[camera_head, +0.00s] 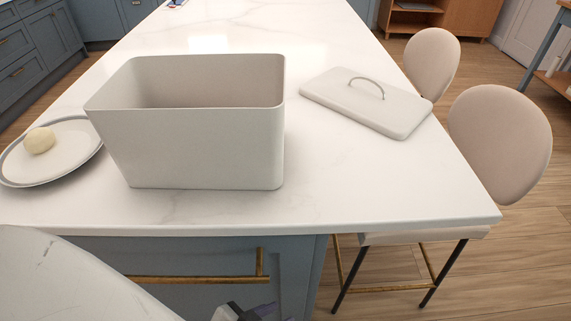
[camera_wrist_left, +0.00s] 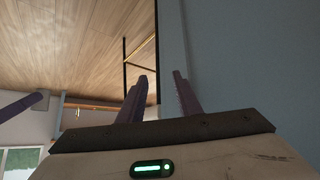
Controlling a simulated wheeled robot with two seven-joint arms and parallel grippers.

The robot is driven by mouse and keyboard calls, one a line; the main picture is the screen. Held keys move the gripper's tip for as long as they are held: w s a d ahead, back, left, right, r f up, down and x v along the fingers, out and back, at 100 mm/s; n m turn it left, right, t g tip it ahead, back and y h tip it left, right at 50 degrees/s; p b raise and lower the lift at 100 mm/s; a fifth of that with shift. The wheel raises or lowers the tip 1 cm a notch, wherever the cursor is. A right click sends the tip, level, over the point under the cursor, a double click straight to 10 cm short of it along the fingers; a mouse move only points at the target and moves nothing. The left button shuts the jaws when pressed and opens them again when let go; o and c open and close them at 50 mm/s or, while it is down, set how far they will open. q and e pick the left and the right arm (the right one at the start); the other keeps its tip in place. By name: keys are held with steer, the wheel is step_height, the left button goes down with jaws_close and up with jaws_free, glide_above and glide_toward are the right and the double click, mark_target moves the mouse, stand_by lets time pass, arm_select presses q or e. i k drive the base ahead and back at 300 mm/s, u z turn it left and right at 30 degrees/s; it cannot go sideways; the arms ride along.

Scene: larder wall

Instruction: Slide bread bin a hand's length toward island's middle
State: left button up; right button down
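The bread bin (camera_head: 200,140) is an open, pale box standing upright near the front edge of the white marble island (camera_head: 350,190), left of the picture's middle. It looks empty, though its floor is hidden by the front wall. Its lid (camera_head: 370,102), with a grey handle, lies flat on the island to its right. My left gripper (camera_wrist_left: 161,88) shows two purple fingers apart with nothing between them, beside a blue-grey surface. In the head view, a dark and purple gripper part shows at the bottom edge, below the island top. My right gripper is not in view.
A round plate (camera_head: 75,160) with a pale ball (camera_head: 39,140) stands close to the bin's left. Two beige chairs (camera_head: 500,145) stand along the island's right side. A brass drawer handle (camera_head: 200,279) is on the front. The island top behind the bin is mostly clear.

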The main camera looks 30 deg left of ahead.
mark_target(205, 121)
steer(key=z, duration=0.4)
steer(key=k, duration=1.5)
steer(key=u, duration=1.85)
steer(key=i, duration=0.5)
steer(key=u, duration=0.1)
